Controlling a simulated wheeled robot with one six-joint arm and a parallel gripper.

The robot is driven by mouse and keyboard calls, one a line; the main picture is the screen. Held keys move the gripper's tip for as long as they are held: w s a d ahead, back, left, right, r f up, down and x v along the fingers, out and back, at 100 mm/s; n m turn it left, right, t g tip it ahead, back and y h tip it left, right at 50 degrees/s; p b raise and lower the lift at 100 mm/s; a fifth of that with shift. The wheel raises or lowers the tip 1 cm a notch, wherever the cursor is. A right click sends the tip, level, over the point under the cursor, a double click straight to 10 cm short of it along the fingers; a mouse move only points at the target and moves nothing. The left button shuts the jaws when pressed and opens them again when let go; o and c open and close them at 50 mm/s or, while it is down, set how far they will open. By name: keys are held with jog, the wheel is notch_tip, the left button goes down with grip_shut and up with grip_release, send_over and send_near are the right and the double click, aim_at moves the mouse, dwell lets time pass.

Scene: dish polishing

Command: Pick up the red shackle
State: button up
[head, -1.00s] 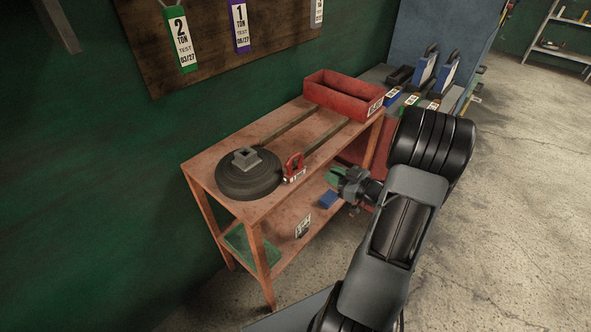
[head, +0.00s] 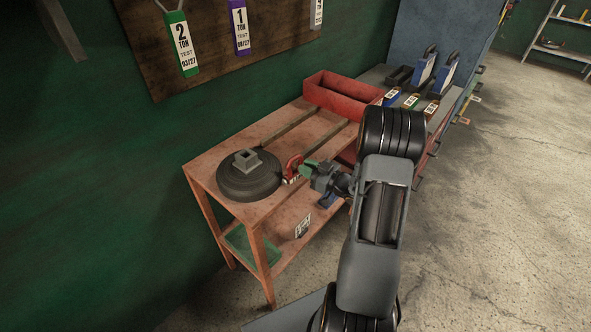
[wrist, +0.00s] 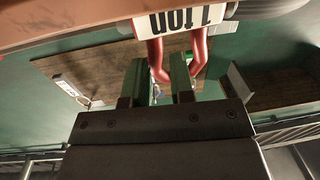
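The red shackle (head: 291,168) stands on the orange bench top (head: 225,155), just right of the dark round weight (head: 248,178). My gripper (head: 307,169) is at the bench's front edge, close to the right side of the shackle, and partly hides it. In the wrist view the shackle (wrist: 199,48) shows with a white "1 ton" label across it. The green fingers of my gripper (wrist: 162,72) are apart, with a gap between them. One red leg of the shackle shows in line with that gap. Whether the fingers touch it I cannot tell.
A red open bin (head: 340,92) stands at the back of the bench. Two dark rails (head: 290,125) run from the weight toward it. A tag board (head: 225,40) hangs on the green wall. A grey bench with blue items (head: 424,70) stands beyond. The floor at right is clear.

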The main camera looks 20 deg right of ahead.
jog(key=shift+p+x, duration=0.3)
jog(key=shift+x, duration=1.45)
jog(key=shift+c, duration=0.2)
grip_shut()
